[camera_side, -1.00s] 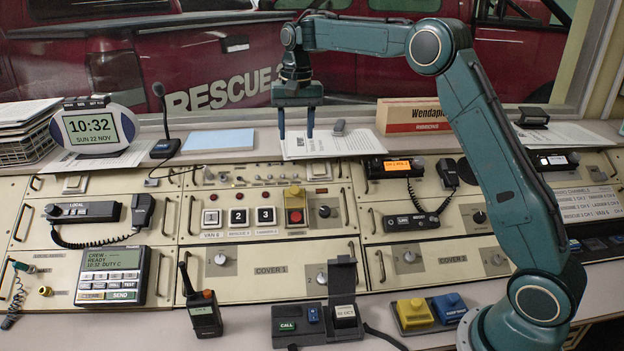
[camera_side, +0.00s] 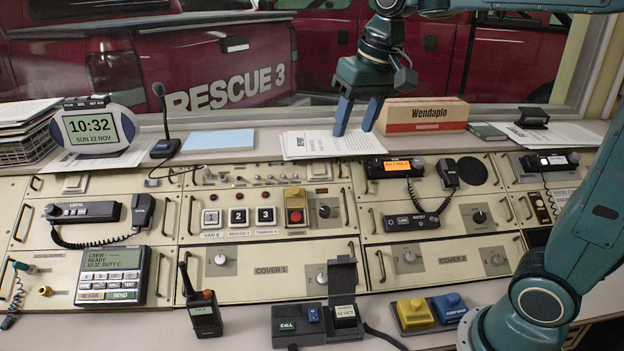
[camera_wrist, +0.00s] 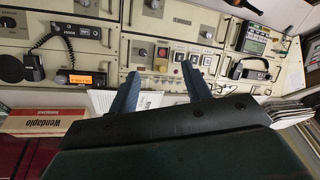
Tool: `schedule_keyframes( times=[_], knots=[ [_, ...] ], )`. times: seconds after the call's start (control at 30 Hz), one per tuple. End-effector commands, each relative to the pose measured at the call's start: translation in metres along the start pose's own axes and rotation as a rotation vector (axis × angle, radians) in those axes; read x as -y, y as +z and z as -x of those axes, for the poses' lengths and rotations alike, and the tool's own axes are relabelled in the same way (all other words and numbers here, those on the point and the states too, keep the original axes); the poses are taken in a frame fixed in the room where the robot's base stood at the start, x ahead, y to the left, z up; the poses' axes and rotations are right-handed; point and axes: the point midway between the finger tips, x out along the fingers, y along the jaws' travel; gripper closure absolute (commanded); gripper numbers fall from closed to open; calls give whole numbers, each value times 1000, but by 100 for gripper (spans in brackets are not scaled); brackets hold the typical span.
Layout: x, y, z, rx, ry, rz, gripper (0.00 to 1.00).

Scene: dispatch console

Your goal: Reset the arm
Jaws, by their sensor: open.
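My gripper (camera_side: 357,116) is open and empty. In the side view its two blue fingers point down above the right part of a white report sheet (camera_side: 310,145) on the back ledge. I cannot tell how far the tips are above the ledge. In the wrist view my gripper (camera_wrist: 160,88) shows its two fingers spread apart, with nothing between them but the console beyond. The upper part of my arm runs out of the side view at the top right.
A Wendaplo box (camera_side: 424,116) stands just right of my gripper on the ledge. A gooseneck microphone (camera_side: 164,146) and a clock (camera_side: 92,128) stand to the left. The console panel (camera_side: 270,256) carries buttons, knobs and radios. A blue pad (camera_side: 218,140) lies flat on the ledge.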

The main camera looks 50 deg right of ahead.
Motion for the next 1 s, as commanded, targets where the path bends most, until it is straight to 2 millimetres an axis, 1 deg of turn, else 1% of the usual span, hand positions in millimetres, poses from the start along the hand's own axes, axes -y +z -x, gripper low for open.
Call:
schedule_keyframes(
  times=[0.03, 0.27, 0.43, 0.6, 0.7, 0.8, 1.0],
  knots=[
    [-1, 13, 4, -14, -5, 20, 52],
    [-8, 65, 8, -69, -23, 110, 52],
    [-15, 104, 5, -110, -35, 177, 52],
    [-22, 140, -4, -151, -45, 241, 52],
    [-26, 158, -10, -172, -49, 273, 52],
    [-29, 170, -15, -186, -52, 297, 52],
    [-31, 181, -20, -198, -54, 317, 52]
  ],
)
